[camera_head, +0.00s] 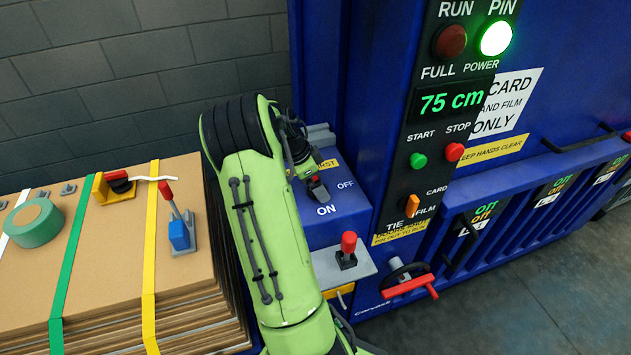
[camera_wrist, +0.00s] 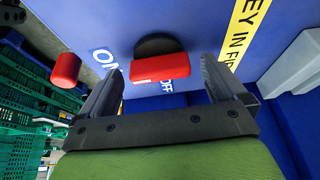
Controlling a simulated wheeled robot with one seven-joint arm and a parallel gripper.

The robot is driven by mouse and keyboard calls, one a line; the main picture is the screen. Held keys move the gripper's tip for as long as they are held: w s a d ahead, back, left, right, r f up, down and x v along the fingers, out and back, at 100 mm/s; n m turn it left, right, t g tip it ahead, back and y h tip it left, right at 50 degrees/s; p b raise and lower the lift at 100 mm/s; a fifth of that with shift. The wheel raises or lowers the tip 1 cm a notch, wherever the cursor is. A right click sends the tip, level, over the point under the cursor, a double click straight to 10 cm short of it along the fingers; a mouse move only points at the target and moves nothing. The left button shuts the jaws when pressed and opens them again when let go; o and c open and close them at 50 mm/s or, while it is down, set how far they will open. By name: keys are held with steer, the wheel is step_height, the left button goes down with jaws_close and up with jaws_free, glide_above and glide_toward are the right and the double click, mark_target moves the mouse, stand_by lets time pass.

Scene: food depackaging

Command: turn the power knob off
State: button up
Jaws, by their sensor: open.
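The power knob is a red handle on a round black base, on the blue box. It shows in the wrist view (camera_wrist: 160,67), with "ON" to its left and "OFF" partly covered by it. In the head view the knob (camera_head: 318,189) is small, just above "ON", with "OFF" to its right. I cannot tell which word it points at. My gripper (camera_wrist: 162,70) is open, one finger on each side of the red handle, with gaps visible. In the head view my gripper (camera_head: 308,173) is over the knob, and my arm hides part of the box.
A red-topped lever (camera_head: 348,243) stands below the knob box; its red top shows in the wrist view (camera_wrist: 66,70). The button panel (camera_head: 430,140) rises to the right. Stacked cardboard (camera_head: 110,260) with tools is at left.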

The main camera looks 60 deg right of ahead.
steer(key=shift+f, duration=0.15)
steer(key=c, duration=1.1)
steer(key=shift+o, duration=0.2)
